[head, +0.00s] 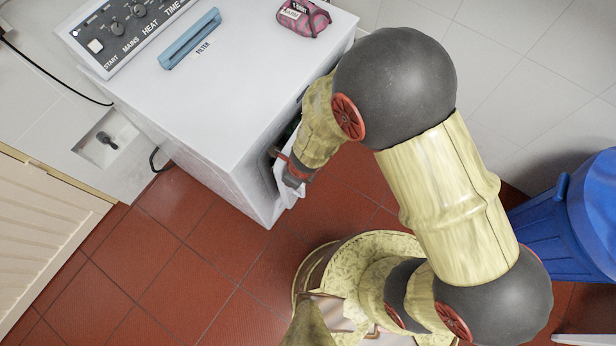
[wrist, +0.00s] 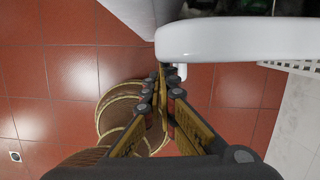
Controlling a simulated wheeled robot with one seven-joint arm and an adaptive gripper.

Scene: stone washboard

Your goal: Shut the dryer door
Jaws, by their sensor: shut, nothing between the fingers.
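The dryer (head: 205,100) is a white box with a control panel on top at the back. Its door (head: 287,192) shows in the head view as a white piece standing out from the front, mostly hidden behind my arm. In the wrist view the door's thick white rounded edge (wrist: 240,40) crosses the upper right, with dark, partly green shapes above it. My gripper (wrist: 163,74) is shut and empty, its fingertips just below the left end of that edge. I cannot tell whether they touch it. In the head view my wrist is beside the door, at the dryer's front.
A blue filter handle (head: 190,38) and a pink patterned bag (head: 303,17) are on the dryer top. A blue bin (head: 560,215) stands at the right. A cream slatted panel (head: 45,235) is at the left. Red tiled floor (head: 190,260) is clear before the dryer.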

